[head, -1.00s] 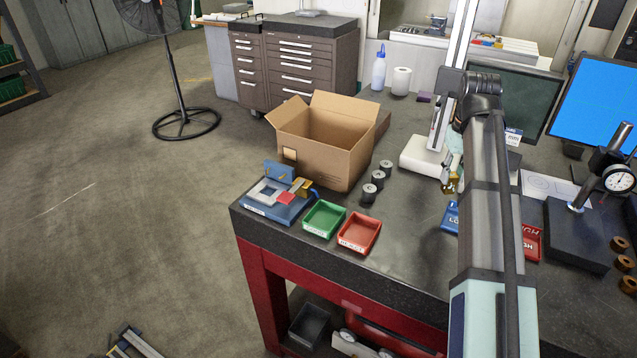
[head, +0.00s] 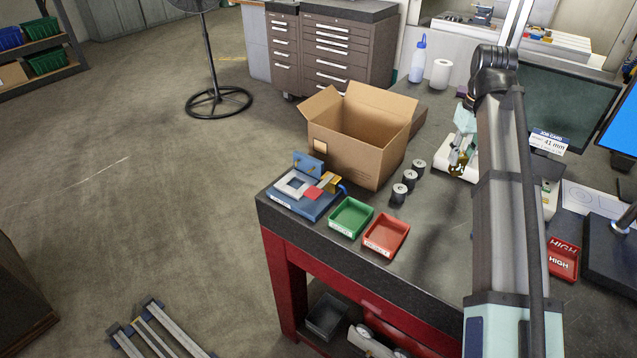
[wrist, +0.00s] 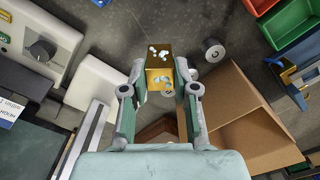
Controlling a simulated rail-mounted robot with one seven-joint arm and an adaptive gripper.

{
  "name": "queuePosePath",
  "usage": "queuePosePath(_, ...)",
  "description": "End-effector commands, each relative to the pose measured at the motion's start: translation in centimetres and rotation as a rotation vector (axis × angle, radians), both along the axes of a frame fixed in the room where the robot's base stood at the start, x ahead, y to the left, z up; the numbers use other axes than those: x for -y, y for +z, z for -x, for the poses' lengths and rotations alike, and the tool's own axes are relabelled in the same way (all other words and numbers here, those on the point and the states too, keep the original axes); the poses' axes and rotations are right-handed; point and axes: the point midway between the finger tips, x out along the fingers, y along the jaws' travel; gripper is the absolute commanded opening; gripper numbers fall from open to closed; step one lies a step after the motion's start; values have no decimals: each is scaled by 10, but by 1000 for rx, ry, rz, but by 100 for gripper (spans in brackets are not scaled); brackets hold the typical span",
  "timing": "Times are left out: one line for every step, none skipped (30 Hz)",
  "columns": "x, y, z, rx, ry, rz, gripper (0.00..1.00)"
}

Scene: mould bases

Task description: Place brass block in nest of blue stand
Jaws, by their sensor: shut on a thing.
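My gripper (wrist: 162,74) is shut on the brass block (wrist: 160,66), a gold block with pale spots and a round hole on its visible faces. In the head view my gripper (head: 461,152) and the brass block (head: 457,160) show small beside my arm, right of the dark cylinders. The blue stand (head: 304,204) sits at the bench's left corner, well to the left of the gripper. It has a pale square frame, a red patch, a yellow piece and a blue upright. The stand is partly visible at the right edge of the wrist view (wrist: 295,52).
An open cardboard box (head: 350,148) stands behind the stand, and several dark cylinders (head: 409,179) stand between box and gripper. A green tray (head: 351,217) and a red tray (head: 386,235) lie right of the stand. A white-based instrument and monitor (head: 570,105) are near my arm.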

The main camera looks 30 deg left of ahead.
Motion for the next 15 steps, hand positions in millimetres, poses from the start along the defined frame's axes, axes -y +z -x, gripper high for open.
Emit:
queuePosePath(-27,8,3,1,43,0,0)
queuePosePath(-41,11,6,1,65,0,0)
queuePosePath(-59,14,10,2,96,0,0)
queuePosePath(-72,17,13,2,118,0,0)
queuePosePath(-85,19,17,2,140,0,0)
queuePosePath(-102,23,22,1,171,-1,0)
queuePosePath(-115,26,26,2,194,-1,0)
queuePosePath(-127,28,30,2,216,-1,0)
queuePosePath(-143,32,36,3,246,-1,0)
queuePosePath(-155,35,40,3,267,-1,0)
queuePosePath(-167,37,44,3,289,0,0)
queuePosePath(-183,41,51,3,320,-2,0)
queuePosePath(-195,44,55,3,342,-1,0)
queuePosePath(-207,47,61,3,366,-1,0)
queuePosePath(-222,50,67,3,396,-1,0)
